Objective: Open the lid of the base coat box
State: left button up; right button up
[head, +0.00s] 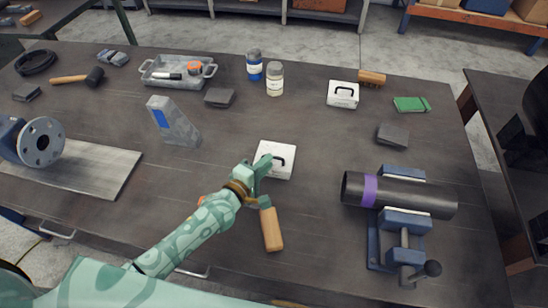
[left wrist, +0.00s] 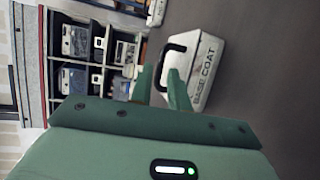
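The base coat box (head: 276,162) is a small white box with a black handle, near the middle of the bench. In the left wrist view the box (left wrist: 207,72) shows its "BASE COAT" lettering, and its black handle (left wrist: 170,58) is just beyond the fingertips. Its lid looks closed. My left gripper (head: 260,166) is at the box's left front side. In the left wrist view the fingers (left wrist: 160,86) are apart with nothing between them. Whether a fingertip touches the box I cannot tell. My right gripper is not in view.
A similar white box (head: 342,95) stands farther back right. A wooden-handled tool (head: 271,229) lies just in front of my left gripper. A grey block (head: 172,121) stands left of the box. A dark pipe (head: 410,198) rests in a blue vise at right. Bench right of the box is clear.

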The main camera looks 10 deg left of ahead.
aim_at(275, 153)
pick_arm(q)
jog(key=x, duration=0.4)
jog(key=shift+w+b, duration=0.1)
jog(key=shift+b, duration=0.3)
grip_shut()
